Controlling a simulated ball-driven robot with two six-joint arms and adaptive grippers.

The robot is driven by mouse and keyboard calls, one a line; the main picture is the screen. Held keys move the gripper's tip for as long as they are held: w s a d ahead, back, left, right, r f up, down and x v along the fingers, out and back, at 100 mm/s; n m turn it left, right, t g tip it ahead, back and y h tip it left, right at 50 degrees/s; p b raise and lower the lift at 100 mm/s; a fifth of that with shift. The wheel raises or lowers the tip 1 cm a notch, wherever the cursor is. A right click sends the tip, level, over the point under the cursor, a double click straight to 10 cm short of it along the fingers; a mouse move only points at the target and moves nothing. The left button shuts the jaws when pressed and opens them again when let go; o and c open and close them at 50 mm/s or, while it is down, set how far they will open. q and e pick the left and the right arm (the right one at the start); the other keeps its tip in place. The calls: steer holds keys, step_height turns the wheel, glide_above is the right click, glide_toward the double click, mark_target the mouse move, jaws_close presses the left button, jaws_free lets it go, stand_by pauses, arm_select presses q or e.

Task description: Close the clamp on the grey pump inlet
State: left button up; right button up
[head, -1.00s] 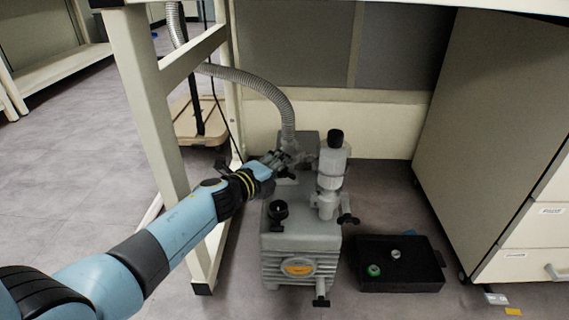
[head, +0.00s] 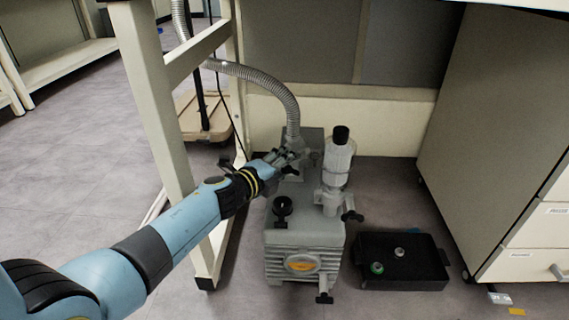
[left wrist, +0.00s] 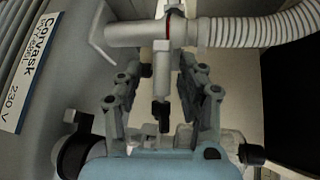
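The grey pump (head: 305,240) stands on the floor under the bench. A ribbed metal hose (head: 268,78) comes down onto its inlet (head: 293,140) at the rear. My left gripper (head: 287,156) is at the inlet, partly covering the clamp. In the left wrist view, the clamp (left wrist: 162,55) sits around the pipe joint beside a red ring, and its screw part with a dark end points toward my gripper. The two fingers of my left gripper (left wrist: 160,85) are apart, one on each side of that part, with gaps visible. My right gripper is not in view.
A bench leg (head: 150,110) stands left of the pump, close to my left arm. A clear-grey filter with a black cap (head: 338,165) rises beside the inlet. A black tray (head: 400,275) lies on the right, before a drawer cabinet (head: 490,150).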

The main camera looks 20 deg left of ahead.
arm_select(q)
steer(key=shift+r, duration=0.15)
steer(key=shift+r, duration=0.55)
steer(key=o, duration=0.7)
steer(key=r, duration=0.7)
steer(key=shift+w+a+r, duration=0.1)
steer(key=shift+w, duration=0.15)
steer(key=shift+s+r, duration=0.1)
steer(key=shift+r, duration=0.5)
steer(key=c, duration=0.6)
steer(key=shift+r, duration=0.2)
steer(key=shift+c, duration=0.5)
steer(key=shift+s, duration=0.1)
steer(key=shift+f, duration=0.1)
